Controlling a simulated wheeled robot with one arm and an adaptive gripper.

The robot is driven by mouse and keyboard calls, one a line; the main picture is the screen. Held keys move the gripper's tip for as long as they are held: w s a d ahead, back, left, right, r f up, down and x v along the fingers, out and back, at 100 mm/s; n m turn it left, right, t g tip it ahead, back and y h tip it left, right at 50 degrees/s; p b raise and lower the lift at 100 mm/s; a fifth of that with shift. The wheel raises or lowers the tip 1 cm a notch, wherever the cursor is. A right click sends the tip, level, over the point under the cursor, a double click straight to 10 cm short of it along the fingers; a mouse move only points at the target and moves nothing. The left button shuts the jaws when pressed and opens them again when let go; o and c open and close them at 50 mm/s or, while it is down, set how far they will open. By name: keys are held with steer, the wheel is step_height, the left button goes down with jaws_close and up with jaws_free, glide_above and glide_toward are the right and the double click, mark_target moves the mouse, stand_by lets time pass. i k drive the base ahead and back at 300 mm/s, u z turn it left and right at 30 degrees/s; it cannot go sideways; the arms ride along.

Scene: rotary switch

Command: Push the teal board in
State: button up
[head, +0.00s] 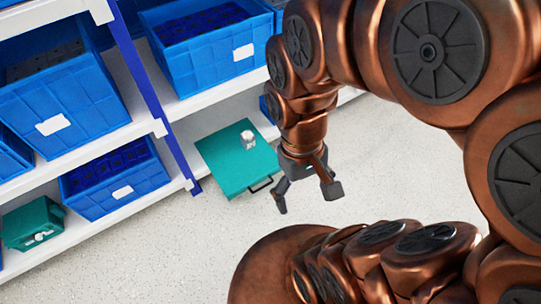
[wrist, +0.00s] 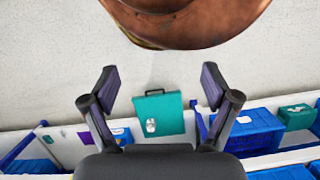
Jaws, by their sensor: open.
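The teal board (head: 222,162) is a flat square panel at the lower shelf in the head view. It juts out past the shelf's front edge over the floor. A small silver-white knob (head: 248,140) stands on its top, and a dark handle (head: 261,186) is on its outer edge. My gripper (head: 306,196) is open and empty, to the right of the board and apart from it. In the wrist view the board (wrist: 172,116) shows ahead, between the spread fingers of my gripper (wrist: 160,84); its handle (wrist: 155,91) faces my arm's base.
Blue bins (head: 65,95) fill the white shelves (head: 190,100) at left. A blue upright post (head: 150,90) stands left of the board. A smaller teal case (head: 30,222) sits on the lower shelf at far left. The pale floor (head: 400,170) is clear.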

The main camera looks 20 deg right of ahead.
mark_target(236, 170)
steer(key=z, duration=2.15)
steer(key=k, duration=1.25)
steer(key=u, duration=1.9)
steer(key=i, duration=0.5)
steer(key=u, duration=0.1)
